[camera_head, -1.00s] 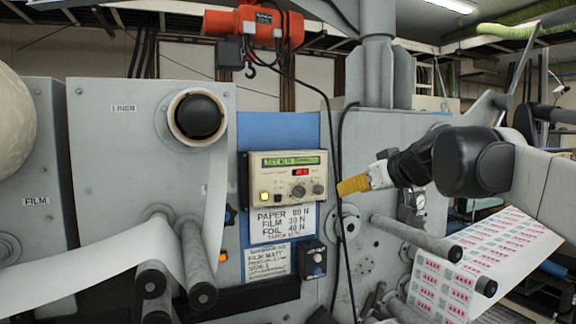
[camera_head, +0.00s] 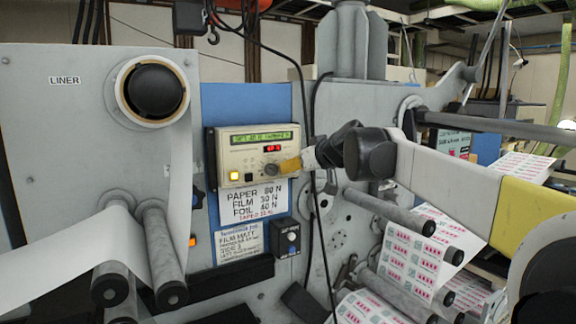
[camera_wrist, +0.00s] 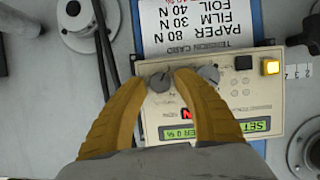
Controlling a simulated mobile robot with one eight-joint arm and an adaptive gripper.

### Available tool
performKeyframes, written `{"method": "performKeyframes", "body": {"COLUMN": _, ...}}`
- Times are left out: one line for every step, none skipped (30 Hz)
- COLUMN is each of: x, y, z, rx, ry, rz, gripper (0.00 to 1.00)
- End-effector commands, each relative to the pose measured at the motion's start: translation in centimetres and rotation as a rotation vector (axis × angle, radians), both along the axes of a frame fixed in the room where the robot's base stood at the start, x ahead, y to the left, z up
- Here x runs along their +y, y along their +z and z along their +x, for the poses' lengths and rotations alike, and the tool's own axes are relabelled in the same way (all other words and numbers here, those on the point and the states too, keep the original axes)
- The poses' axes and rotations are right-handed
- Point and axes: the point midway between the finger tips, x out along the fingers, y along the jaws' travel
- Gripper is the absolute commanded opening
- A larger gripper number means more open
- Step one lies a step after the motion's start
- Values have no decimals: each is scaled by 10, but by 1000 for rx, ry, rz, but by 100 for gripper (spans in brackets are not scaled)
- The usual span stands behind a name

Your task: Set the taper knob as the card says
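The cream control panel (camera_head: 236,160) is on the machine wall and shows upside down in the wrist view. It has a green display (camera_wrist: 185,132), which seems to end in "TAPER 0 %", and two grey knobs. My gripper (camera_head: 288,165) is at the panel's lower right. Its yellow fingers are apart in the wrist view, with one knob (camera_wrist: 159,82) between the tips; contact is unclear. The other knob (camera_wrist: 208,73) is just beside the right finger. The knobs' labels are unreadable. The tension card (camera_head: 254,198) below lists paper, film and foil, with a blurred red taper line.
A lit yellow button (camera_head: 233,175) is at the panel's left. A small black knob box (camera_head: 286,237) and a second card (camera_head: 240,243) are lower down. A dark cable (camera_head: 308,110) hangs close to my gripper. Rollers (camera_head: 388,212) stick out below my arm.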

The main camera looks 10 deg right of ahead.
Motion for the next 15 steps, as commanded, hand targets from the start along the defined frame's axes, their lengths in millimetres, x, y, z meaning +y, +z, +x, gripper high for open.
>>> {"method": "performKeyframes", "body": {"x": 1, "y": -1, "z": 2, "rx": 0, "ry": 0, "rz": 0, "gripper": 36}}
{"method": "performKeyframes", "body": {"x": 1, "y": -1, "z": 2, "rx": 0, "ry": 0, "rz": 0, "gripper": 36}}
{"method": "performKeyframes", "body": {"x": 1, "y": -1, "z": 2, "rx": 0, "ry": 0, "rz": 0, "gripper": 36}}
{"method": "performKeyframes", "body": {"x": 1, "y": -1, "z": 2, "rx": 0, "ry": 0, "rz": 0, "gripper": 36}}
{"method": "performKeyframes", "body": {"x": 1, "y": -1, "z": 2, "rx": 0, "ry": 0, "rz": 0, "gripper": 36}}
{"method": "performKeyframes", "body": {"x": 1, "y": -1, "z": 2, "rx": 0, "ry": 0, "rz": 0, "gripper": 36}}
{"method": "performKeyframes", "body": {"x": 1, "y": -1, "z": 2, "rx": 0, "ry": 0, "rz": 0, "gripper": 36}}
{"method": "performKeyframes", "body": {"x": 1, "y": -1, "z": 2, "rx": 0, "ry": 0, "rz": 0, "gripper": 36}}
{"method": "performKeyframes", "body": {"x": 1, "y": -1, "z": 2, "rx": 0, "ry": 0, "rz": 0, "gripper": 28}}
{"method": "performKeyframes", "body": {"x": 1, "y": -1, "z": 2, "rx": 0, "ry": 0, "rz": 0, "gripper": 19}}
{"method": "performKeyframes", "body": {"x": 1, "y": -1, "z": 2, "rx": 0, "ry": 0, "rz": 0, "gripper": 10}}
{"method": "performKeyframes", "body": {"x": 1, "y": -1, "z": 2, "rx": 0, "ry": 0, "rz": 0, "gripper": 0}}
{"method": "performKeyframes", "body": {"x": 1, "y": -1, "z": 2, "rx": 0, "ry": 0, "rz": 0, "gripper": 0}}
{"method": "performKeyframes", "body": {"x": 1, "y": -1, "z": 2, "rx": 0, "ry": 1, "rz": 0, "gripper": 0}}
{"method": "performKeyframes", "body": {"x": 1, "y": -1, "z": 2, "rx": 0, "ry": 1, "rz": 0, "gripper": 0}}
